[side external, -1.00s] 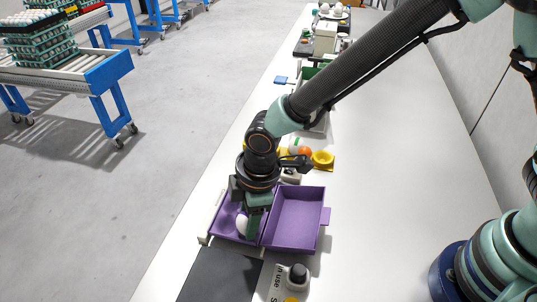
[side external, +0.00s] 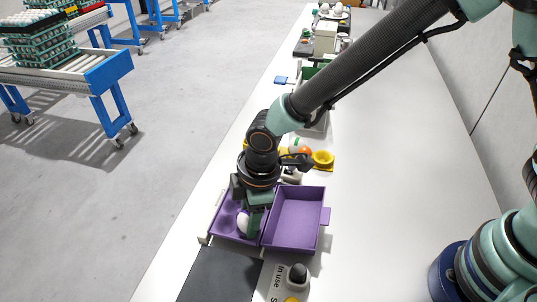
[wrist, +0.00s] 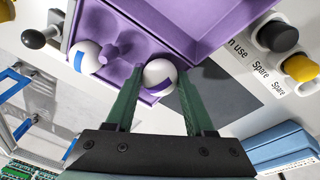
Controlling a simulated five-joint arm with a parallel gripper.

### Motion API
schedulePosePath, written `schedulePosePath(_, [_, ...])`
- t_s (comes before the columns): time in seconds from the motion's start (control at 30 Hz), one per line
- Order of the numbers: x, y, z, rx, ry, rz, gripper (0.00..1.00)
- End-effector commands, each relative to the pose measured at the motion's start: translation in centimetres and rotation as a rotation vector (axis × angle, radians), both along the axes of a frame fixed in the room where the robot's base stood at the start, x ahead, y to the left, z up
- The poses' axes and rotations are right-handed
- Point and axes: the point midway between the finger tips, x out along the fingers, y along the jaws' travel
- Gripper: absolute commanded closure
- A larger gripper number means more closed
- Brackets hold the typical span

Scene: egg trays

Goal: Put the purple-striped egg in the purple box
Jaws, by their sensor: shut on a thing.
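The purple-striped egg (wrist: 160,76), white with a purple patch, is between my gripper's green fingertips (wrist: 160,88). The gripper is shut on it, low over the near end of the shallow purple tray (wrist: 135,71). In the side view a white egg (side external: 242,222) shows beside my gripper (side external: 255,222), partly covered by a finger. The deeper open purple box (side external: 297,218) stands right of the tray and looks empty. I cannot tell whether the held egg touches the tray floor.
A second white egg (wrist: 83,57) with a blue stripe sits farther along the tray, beyond a purple peg. A dark mat (side external: 220,275) and a panel with black and yellow buttons (side external: 290,285) lie in front. The table at right is clear.

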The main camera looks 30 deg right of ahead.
Motion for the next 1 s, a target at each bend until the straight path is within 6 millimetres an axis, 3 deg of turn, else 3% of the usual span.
schedulePosePath(0.8, [0.03, 0.02, -0.69, 0.000, 0.000, 0.000, 0.66])
schedulePosePath(0.83, [0.02, 0.02, -0.69, 0.000, 0.000, 0.000, 0.35])
schedulePosePath(0.9, [0.02, 0.01, -0.70, 0.000, 0.000, 0.000, 0.11])
schedulePosePath(1.0, [-0.02, -0.01, -0.72, -0.001, 0.001, 0.000, 0.11])
